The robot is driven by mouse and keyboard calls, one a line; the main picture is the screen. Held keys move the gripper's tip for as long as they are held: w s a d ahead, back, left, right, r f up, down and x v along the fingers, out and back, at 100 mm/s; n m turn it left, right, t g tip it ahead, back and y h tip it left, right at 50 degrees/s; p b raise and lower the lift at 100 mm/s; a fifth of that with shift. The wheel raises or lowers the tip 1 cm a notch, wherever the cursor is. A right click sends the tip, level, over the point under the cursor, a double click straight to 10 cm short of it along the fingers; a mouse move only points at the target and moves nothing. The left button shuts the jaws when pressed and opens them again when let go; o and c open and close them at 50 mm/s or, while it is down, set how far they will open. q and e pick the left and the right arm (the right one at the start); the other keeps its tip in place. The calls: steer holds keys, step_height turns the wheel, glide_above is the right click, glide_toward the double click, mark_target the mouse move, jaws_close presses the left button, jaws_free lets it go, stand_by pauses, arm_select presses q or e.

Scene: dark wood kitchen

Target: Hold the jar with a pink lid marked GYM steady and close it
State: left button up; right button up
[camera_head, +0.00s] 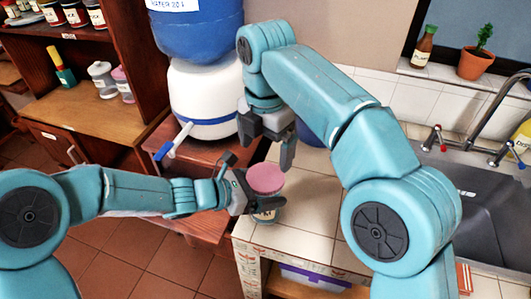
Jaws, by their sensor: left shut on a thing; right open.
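The jar (267,217) stands at the left corner of the tiled counter, with part of its pale label showing; the lettering is too small to read surely. Its pink lid (265,178) is at the top. My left gripper (262,203) comes in from the left and is shut on the jar, just under the lid. It hides the jar's upper part, so I cannot tell how the lid sits. My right gripper (267,146) is open and empty, pointing down just above the lid, apart from it as far as I can see.
A blue and white water dispenser (200,95) stands on a wooden stand behind. Wooden shelves (95,110) with jars are at left. A sink (475,215) with taps is at right. A potted cactus (476,63) and a brown bottle (423,48) stand on the sill. Counter right of the jar is clear.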

mark_target(265, 176)
step_height(265, 176, down, 7)
steer(key=shift+f, duration=0.2)
stand_by(0.3)
steer(key=c, duration=0.9)
steer(key=shift+o, duration=0.2)
steer(key=m, duration=1)
